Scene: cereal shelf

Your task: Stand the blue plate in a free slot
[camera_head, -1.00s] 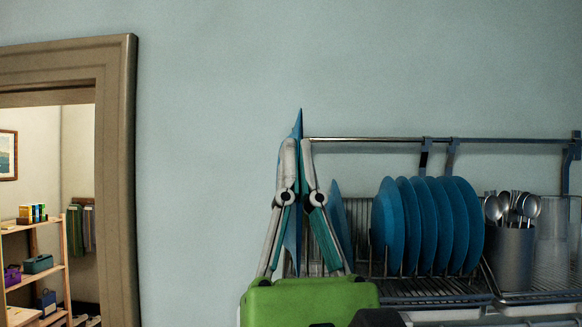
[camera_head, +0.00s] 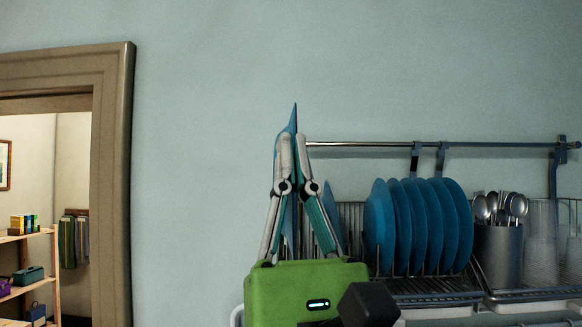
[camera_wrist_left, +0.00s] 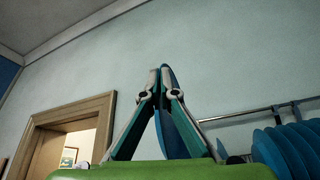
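My left gripper (camera_head: 293,138) is shut on a blue plate (camera_head: 293,117), seen nearly edge-on and upright between its fingers. In the left wrist view the gripper (camera_wrist_left: 161,72) also pinches the plate (camera_wrist_left: 175,135). The gripper is at the left end of the dish rack (camera_head: 425,285). Several blue plates (camera_head: 458,225) stand upright in the rack's slots. Another blue plate (camera_head: 334,215) stands apart at the left, just right of the gripper and partly hidden by it. A gap lies between it and the group. My right gripper does not show.
A metal rail (camera_head: 370,145) with hooks runs along the wall above the rack. A metal holder with spoons (camera_head: 498,250) and clear glasses (camera_head: 542,240) stand to the right. A doorway frame (camera_head: 115,180) is at the left. The wall above is clear.

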